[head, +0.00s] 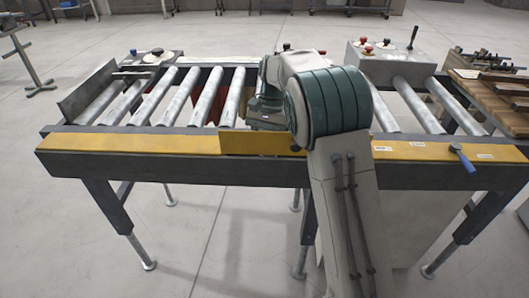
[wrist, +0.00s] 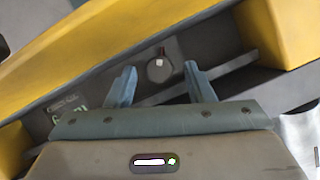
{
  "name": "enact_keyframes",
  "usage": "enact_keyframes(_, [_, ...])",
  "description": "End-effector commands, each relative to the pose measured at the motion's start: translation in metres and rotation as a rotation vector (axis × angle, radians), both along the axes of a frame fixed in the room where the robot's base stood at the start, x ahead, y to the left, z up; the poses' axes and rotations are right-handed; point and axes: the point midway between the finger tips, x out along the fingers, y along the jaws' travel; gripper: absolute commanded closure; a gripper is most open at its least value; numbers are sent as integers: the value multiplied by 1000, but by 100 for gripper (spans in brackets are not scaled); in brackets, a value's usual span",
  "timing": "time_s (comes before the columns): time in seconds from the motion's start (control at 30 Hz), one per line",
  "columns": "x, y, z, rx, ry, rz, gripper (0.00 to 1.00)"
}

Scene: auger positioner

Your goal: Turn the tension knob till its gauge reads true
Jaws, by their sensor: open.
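In the wrist view a small round grey knob (wrist: 159,70) with a pale square mark and a bit of red behind it sits on a dark panel between yellow beams. It appears to be the tension knob. My gripper (wrist: 162,76) is open, with one blue-grey finger on each side of the knob in the picture. I cannot tell the depth gap, and see no finger touching it. A small label with green marks (wrist: 68,108) lies left of the fingers; I cannot tell whether it is the gauge. In the head view my arm hides the knob and the fingertips.
A roller conveyor with a yellow front rail (head: 130,143) spans the head view. A grey control box (head: 390,62) with red buttons stands behind it. A blue-handled lever (head: 461,157) sticks out at the right front. A wooden rack (head: 500,100) stands far right.

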Motion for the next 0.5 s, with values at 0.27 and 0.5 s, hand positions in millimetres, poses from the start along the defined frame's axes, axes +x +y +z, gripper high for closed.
enact_keyframes(0.27, [-5, 1, -12, 0, 0, -1, 52])
enact_keyframes(0.5, [-5, 1, -12, 0, 0, -1, 66])
